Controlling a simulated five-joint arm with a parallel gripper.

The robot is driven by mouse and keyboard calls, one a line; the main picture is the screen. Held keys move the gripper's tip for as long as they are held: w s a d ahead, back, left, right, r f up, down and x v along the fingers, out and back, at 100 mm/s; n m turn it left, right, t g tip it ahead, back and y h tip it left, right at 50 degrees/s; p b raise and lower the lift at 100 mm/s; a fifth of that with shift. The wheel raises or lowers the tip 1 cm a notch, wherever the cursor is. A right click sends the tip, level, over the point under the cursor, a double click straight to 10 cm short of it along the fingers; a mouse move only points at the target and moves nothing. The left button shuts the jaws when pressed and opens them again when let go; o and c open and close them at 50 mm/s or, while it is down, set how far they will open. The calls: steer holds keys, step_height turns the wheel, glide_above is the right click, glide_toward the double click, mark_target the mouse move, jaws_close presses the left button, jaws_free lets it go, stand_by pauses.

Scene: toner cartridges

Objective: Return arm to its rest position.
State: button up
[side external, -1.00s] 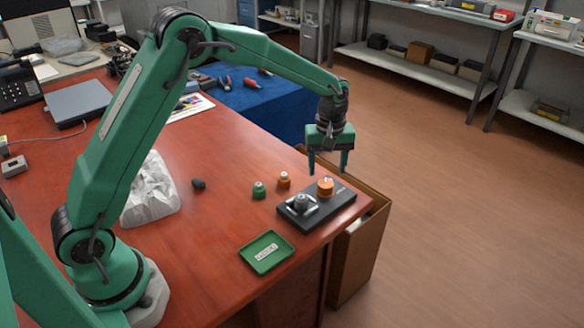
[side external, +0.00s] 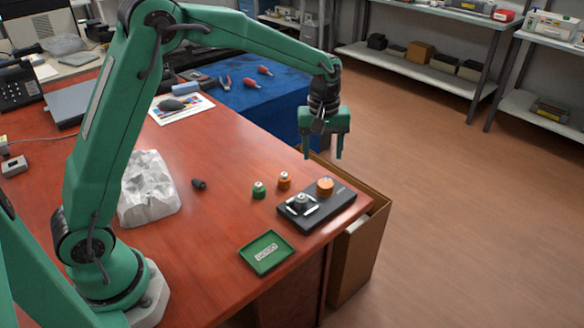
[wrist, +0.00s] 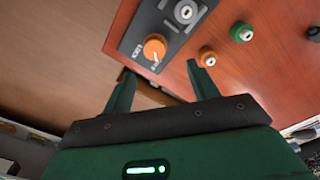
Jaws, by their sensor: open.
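My green arm reaches over the red-brown desk (side external: 215,225) in the side view. My gripper (side external: 322,155) hangs above the far right part of the desk, pointing down, open and empty. In the wrist view its two fingers (wrist: 160,80) are spread apart with nothing between them. Below it on the desk is a black base plate (side external: 325,208) with an orange-topped piece (side external: 325,186) and a grey-silver piece (side external: 302,202) on it. The plate also shows in the wrist view (wrist: 172,70).
A green knob-like piece (side external: 259,190), an orange one (side external: 284,180) and a small black one (side external: 199,184) stand apart on the desk. A green tray (side external: 267,252) lies near the front edge. A cardboard box (side external: 360,245) stands beside the desk. Crumpled white material (side external: 148,190) lies near my base.

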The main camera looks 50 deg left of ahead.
steer(key=s+a+r+m+t, duration=0.1)
steer(key=s+a+r+m, duration=0.15)
steer(key=s+r, duration=0.5)
steer(key=s+a+r+m+t, duration=0.1)
steer(key=s+r+m+t, duration=0.1)
steer(key=s, duration=0.8)
steer(key=s+r+m+t, duration=0.2)
steer(key=s+m, duration=0.3)
steer(key=s, duration=0.4)
steer(key=shift+s+a+r, duration=0.2)
steer(key=shift+s+a, duration=0.15)
steer(key=shift+s+f, duration=0.3)
steer(key=shift+s, duration=0.3)
steer(key=shift+c, duration=0.2)
